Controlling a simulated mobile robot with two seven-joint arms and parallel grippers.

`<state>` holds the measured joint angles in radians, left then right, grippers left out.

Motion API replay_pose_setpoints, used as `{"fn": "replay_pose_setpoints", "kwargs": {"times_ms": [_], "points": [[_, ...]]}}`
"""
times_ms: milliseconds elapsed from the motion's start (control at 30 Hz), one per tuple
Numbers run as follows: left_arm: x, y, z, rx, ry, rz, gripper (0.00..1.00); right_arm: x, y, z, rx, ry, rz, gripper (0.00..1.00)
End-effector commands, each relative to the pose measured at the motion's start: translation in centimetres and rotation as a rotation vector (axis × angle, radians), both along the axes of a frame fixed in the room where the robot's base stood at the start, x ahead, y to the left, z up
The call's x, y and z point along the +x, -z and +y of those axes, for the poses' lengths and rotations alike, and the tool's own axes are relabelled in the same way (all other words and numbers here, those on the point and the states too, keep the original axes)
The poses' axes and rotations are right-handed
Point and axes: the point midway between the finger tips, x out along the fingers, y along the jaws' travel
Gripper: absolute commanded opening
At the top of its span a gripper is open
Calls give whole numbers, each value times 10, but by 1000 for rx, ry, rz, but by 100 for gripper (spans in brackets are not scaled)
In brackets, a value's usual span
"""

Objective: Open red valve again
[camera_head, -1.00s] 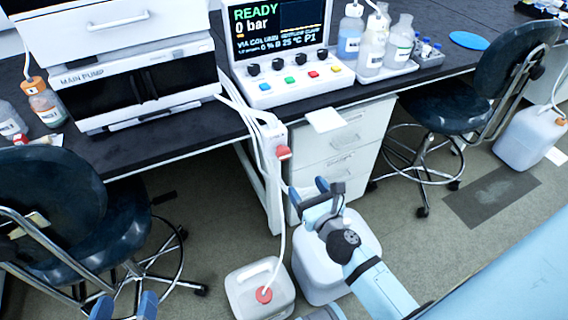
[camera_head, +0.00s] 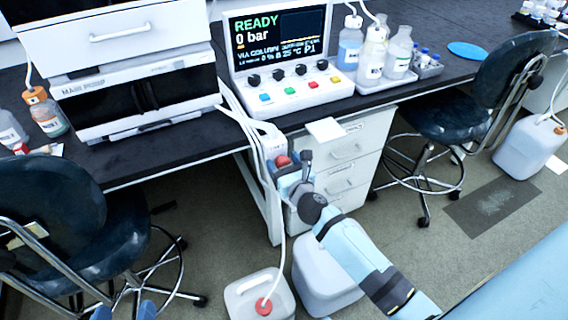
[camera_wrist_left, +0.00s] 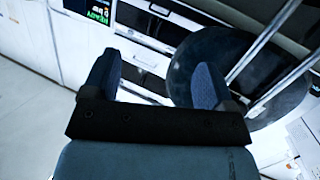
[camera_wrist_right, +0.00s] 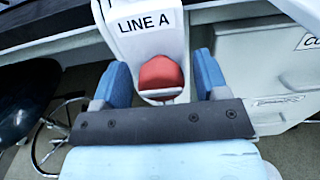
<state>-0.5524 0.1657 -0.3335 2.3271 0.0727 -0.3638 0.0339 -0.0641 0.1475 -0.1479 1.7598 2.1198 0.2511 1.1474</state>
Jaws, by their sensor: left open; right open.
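The red valve (camera_head: 283,160) sits on the white fitting below the bench edge. In the right wrist view the red valve (camera_wrist_right: 160,74) is under a white housing labelled LINE A (camera_wrist_right: 146,24). My right gripper (camera_head: 291,172) is open, with one blue finger on each side of the valve. The right wrist view shows the right gripper (camera_wrist_right: 160,82) with gaps beside the red part; I cannot tell whether it touches. My left gripper (camera_head: 124,311) is at the bottom edge of the head view, far from the valve. It is open and empty in the left wrist view (camera_wrist_left: 152,82).
A control panel (camera_head: 290,90) reads READY and 0 bar. White jugs (camera_head: 262,296) (camera_head: 325,275) stand on the floor below the valve. A dark chair (camera_head: 80,215) stands at left, another (camera_head: 500,75) at right. White drawers (camera_head: 345,160) are right of the valve.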

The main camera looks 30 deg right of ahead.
Motion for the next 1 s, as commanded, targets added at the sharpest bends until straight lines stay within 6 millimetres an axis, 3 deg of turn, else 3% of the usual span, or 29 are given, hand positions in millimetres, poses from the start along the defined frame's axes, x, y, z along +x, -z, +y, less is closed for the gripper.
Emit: {"fn": "replay_pose_setpoints", "kwargs": {"times_ms": [167,367,833,1000], "points": [[0,0,0,0,0,0,79,0,0,0,0,0,0,65],[0,0,0,2,0,1,79,0,0,0,0,0,0,21],[-1,3,9,43,-11,48,79,-1,-2,1,-101,0,7,21],[-15,36,20,97,-33,179,79,-1,-3,1,-227,0,15,21]]}}
